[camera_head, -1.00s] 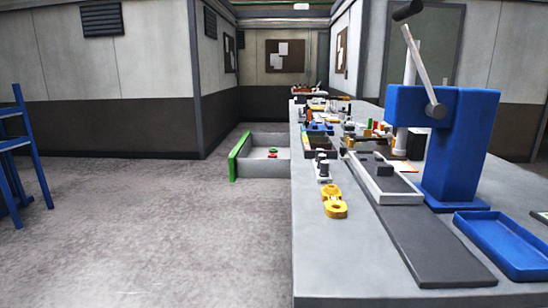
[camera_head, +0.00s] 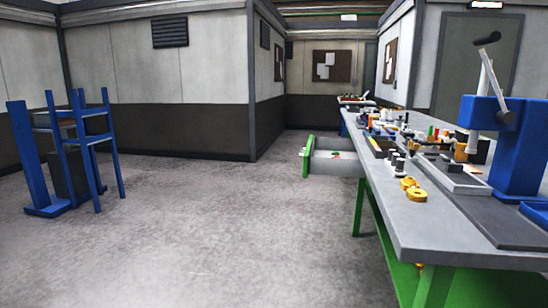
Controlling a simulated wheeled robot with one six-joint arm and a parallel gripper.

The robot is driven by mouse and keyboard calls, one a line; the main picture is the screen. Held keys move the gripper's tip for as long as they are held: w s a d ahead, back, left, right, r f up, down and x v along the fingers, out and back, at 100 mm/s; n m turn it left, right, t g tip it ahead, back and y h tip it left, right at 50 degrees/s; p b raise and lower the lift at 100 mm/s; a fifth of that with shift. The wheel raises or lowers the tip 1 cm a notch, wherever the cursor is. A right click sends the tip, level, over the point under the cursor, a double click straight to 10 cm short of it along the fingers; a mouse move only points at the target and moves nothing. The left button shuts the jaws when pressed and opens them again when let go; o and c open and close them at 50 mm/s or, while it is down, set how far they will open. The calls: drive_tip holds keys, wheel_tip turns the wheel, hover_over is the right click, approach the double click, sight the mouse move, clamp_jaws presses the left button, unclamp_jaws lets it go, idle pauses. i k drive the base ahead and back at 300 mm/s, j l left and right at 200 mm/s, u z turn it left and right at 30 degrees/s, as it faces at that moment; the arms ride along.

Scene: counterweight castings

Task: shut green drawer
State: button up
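The green-fronted drawer (camera_head: 307,157) stands pulled out from the left side of the long grey workbench (camera_head: 420,228), toward the bench's far part. Its green front faces left, and its grey side wall (camera_head: 337,163) shows. A small red and green item (camera_head: 336,154) lies inside it. The drawer is some distance ahead of me, with open floor between. My gripper is not in view.
A blue press (camera_head: 507,150), yellow parts (camera_head: 411,189) and several small items sit on the bench. Green bench legs (camera_head: 377,220) stand at right. A blue stool (camera_head: 88,140) and blue stand (camera_head: 32,165) are at left. The grey floor (camera_head: 200,225) between is clear.

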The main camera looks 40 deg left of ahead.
sight(317, 160)
drive_tip(key=i+j+u, duration=0.2)
drive_tip(key=j+u, duration=0.25)
drive_tip(key=i+j+u, duration=0.25)
drive_tip(key=u, duration=0.2)
drive_tip(key=i+j, duration=0.85)
drive_tip(key=i, duration=0.1)
